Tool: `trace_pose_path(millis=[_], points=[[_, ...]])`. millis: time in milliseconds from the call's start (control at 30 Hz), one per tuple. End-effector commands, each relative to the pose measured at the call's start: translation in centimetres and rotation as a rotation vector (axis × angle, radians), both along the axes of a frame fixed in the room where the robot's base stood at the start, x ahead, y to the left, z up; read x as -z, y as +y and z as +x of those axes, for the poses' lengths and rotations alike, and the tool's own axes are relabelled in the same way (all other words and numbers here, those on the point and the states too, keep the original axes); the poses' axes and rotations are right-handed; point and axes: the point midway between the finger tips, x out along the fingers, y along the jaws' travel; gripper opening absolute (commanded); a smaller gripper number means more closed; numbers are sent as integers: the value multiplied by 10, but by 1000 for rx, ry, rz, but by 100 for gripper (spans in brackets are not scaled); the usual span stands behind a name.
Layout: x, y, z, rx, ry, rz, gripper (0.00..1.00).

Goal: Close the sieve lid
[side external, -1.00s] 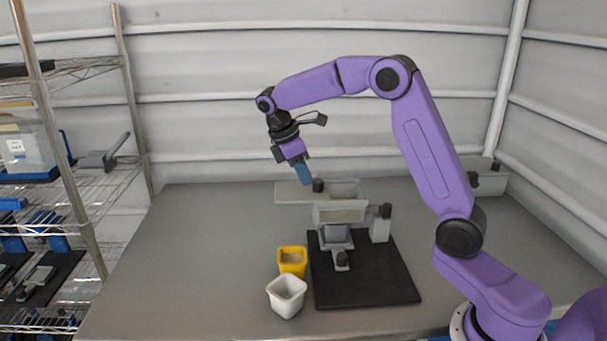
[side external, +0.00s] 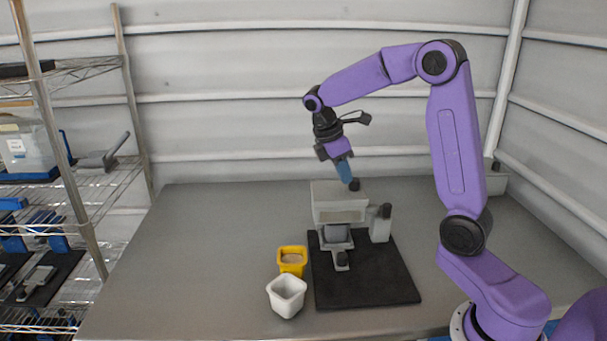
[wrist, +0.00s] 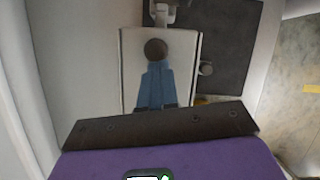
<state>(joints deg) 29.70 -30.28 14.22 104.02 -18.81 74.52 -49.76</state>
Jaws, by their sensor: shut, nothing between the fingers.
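The hopper (side external: 340,215) stands on a black base plate in the side external view. Its flat grey lid (side external: 325,190) lies over the top, and no opening shows there from this side. In the wrist view the lid (wrist: 185,60) is a pale rectangle with a dark round knob (wrist: 155,49). The knob (side external: 354,184) is at the lid's right end in the side external view. My gripper (side external: 348,181) is shut and empty, its blue fingertips at the knob's left side. I cannot tell whether they touch it.
A yellow cup (side external: 292,262) with pale material inside and an empty-looking white cup (side external: 286,297) stand left of the black base plate (side external: 375,285). A grey block with a dark knob (side external: 380,225) stands at the hopper's right. The table's left side is clear.

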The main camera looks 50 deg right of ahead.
Motion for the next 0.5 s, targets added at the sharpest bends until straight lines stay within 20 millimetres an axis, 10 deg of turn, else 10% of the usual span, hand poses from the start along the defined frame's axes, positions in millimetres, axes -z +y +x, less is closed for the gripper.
trace_pose_path(millis=[500], points=[[2, 12, 6, 1, 12, 1, 0]])
